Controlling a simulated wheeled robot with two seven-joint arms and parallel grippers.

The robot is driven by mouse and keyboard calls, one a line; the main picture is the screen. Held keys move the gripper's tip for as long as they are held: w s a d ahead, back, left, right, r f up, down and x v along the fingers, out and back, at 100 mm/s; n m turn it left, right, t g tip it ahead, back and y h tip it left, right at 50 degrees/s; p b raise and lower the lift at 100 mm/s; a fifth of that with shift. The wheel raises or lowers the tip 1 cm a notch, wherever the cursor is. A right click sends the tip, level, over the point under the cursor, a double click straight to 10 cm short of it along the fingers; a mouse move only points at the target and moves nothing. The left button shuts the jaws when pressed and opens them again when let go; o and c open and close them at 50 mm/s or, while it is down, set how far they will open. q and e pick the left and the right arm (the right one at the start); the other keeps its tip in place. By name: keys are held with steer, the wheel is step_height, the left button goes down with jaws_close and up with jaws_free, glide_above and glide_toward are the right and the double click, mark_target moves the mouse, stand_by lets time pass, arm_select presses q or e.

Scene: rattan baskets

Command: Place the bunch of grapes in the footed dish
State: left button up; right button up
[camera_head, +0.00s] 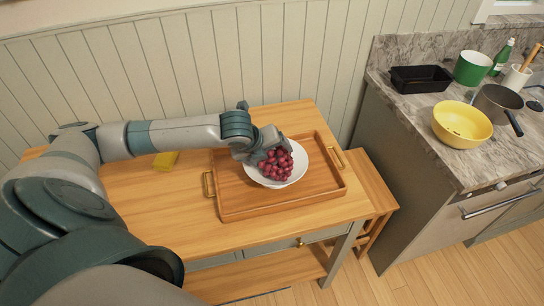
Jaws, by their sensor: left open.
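A bunch of dark red grapes (277,166) lies within the outline of a white dish (299,172). The dish stands on a wooden tray (325,195) with metal handles; its foot is hidden from this angle. My left gripper (268,150) is open at the upper left edge of the grapes, above the dish's rim. Its fingers overlap the grapes in this view, and I cannot tell whether they touch them. My right gripper is not in view.
A marble counter (420,115) at the right holds a yellow colander (461,124), a saucepan (498,104), a green pot (472,68) and a black tray (420,79).

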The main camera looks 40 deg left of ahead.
arm_select(q)
steer(key=b+v, duration=0.1)
steer(key=v, duration=0.9)
steer(key=shift+b, duration=0.4)
